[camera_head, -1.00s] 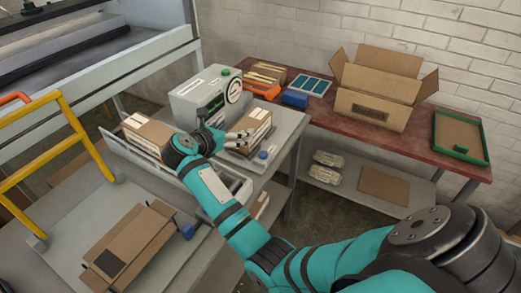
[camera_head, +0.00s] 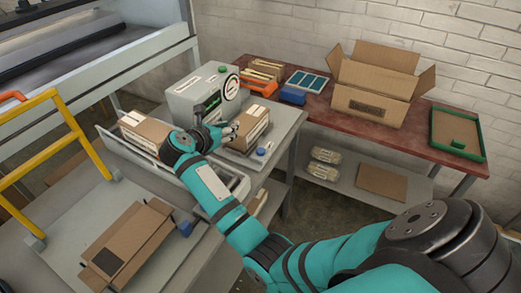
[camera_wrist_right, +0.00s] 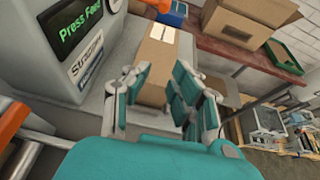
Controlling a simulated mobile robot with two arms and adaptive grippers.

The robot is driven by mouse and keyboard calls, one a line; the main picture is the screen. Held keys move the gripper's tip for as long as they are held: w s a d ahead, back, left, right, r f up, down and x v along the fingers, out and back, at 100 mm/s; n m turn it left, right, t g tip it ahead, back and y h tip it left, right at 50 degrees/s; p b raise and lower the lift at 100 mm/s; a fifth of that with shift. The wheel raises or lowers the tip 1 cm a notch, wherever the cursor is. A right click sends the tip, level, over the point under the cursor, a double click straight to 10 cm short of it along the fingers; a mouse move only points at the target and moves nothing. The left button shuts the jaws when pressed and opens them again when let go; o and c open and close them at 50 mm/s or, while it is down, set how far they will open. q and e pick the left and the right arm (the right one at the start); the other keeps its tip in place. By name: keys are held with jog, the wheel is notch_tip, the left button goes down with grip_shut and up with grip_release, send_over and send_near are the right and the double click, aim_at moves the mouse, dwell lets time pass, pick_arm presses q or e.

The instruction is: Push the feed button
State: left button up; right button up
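The grey strapping machine (camera_head: 197,92) stands on the grey worktable, with a green round button (camera_head: 222,69) on its top. In the right wrist view its dark display (camera_wrist_right: 80,28) reads "Press Feed" in green letters. No button labelled feed can be made out. My right gripper (camera_head: 230,128) hovers in front of the machine, beside a cardboard box (camera_head: 252,126). In the right wrist view the gripper's fingers (camera_wrist_right: 170,82) are spread apart, with the box (camera_wrist_right: 158,55) beyond them. It appears empty. My left gripper is not in view.
Another carton (camera_head: 146,130) lies left of my right wrist. A blue knob (camera_head: 261,151) sits at the table's front right. A red bench (camera_head: 330,121) behind carries an open box (camera_head: 372,103) and a green tray (camera_head: 458,134). A yellow rail (camera_head: 83,135) stands at left.

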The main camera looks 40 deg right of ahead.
grip_shut()
dwell(1.1)
